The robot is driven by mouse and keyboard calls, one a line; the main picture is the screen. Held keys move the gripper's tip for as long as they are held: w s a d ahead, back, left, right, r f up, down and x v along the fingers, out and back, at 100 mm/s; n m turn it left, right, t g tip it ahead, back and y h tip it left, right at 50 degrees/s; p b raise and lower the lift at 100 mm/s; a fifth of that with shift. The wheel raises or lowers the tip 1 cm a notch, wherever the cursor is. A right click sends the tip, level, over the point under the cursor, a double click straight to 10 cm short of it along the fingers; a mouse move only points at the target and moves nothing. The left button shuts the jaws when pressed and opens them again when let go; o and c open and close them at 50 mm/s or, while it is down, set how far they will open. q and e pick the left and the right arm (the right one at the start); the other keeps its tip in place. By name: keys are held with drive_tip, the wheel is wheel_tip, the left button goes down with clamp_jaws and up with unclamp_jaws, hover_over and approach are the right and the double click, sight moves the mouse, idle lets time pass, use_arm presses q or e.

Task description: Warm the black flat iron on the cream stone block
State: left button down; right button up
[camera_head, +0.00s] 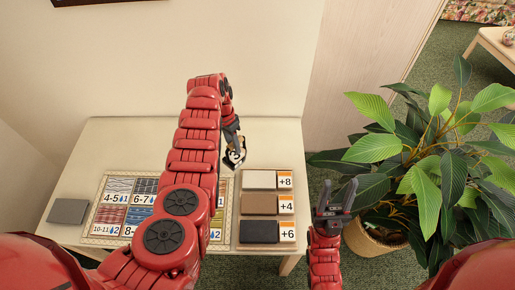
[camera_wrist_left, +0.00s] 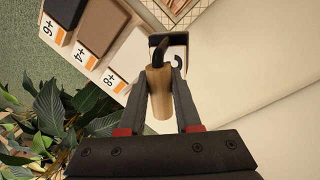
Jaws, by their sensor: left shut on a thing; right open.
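My left gripper (camera_head: 232,134) is shut on the wooden handle of the black flat iron (camera_head: 236,157). In the left wrist view, the handle (camera_wrist_left: 160,95) sits between the fingers (camera_wrist_left: 160,88), and the iron's plate and black bracket show beyond it. The iron is over the table, just behind and left of the cream stone block (camera_head: 260,179); its height above the table is hard to tell. The cream block also shows in the left wrist view (camera_wrist_left: 130,50), with nothing on it. My right gripper (camera_head: 336,197) is open and empty, off the table's right edge.
A brown block (camera_head: 259,204) and a dark grey block (camera_head: 259,231) lie in front of the cream one, with number labels alongside. A patterned chart board (camera_head: 93,228) and a grey slab (camera_head: 68,211) lie left. A leafy plant (camera_head: 420,160) stands right. The table's back (camera_head: 125,140) is clear.

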use_arm(q)
drive_tip(key=shift+s+d+r+m+p, duration=0.1)
drive_tip(key=shift+s+d+m+p, duration=0.25)
drive_tip(key=shift+d+m, duration=0.5)
drive_tip(key=shift+s+d+f+m+g+y+p, duration=0.15)
drive_tip(key=shift+d+m, duration=0.1)
drive_tip(key=shift+m, duration=0.35)
drive_tip(key=shift+s+d+f+m+g+y+p, duration=0.15)
drive_tip(key=shift+d+m, duration=0.1)
drive_tip(key=shift+m, duration=0.3)
drive_tip(key=shift+s+d+r+m+y+p, duration=0.95)
drive_tip(key=shift+s+d+m+p, duration=1.3)
drive_tip(key=shift+m, duration=2.85)
wheel_tip(320, 180, down, 6)
drive_tip(key=w+d+b, duration=0.1)
drive_tip(key=b, duration=0.5)
drive_tip(key=shift+w+f+b, duration=0.1)
drive_tip(key=shift+f+b, duration=0.35)
drive_tip(key=shift+b, duration=0.15)
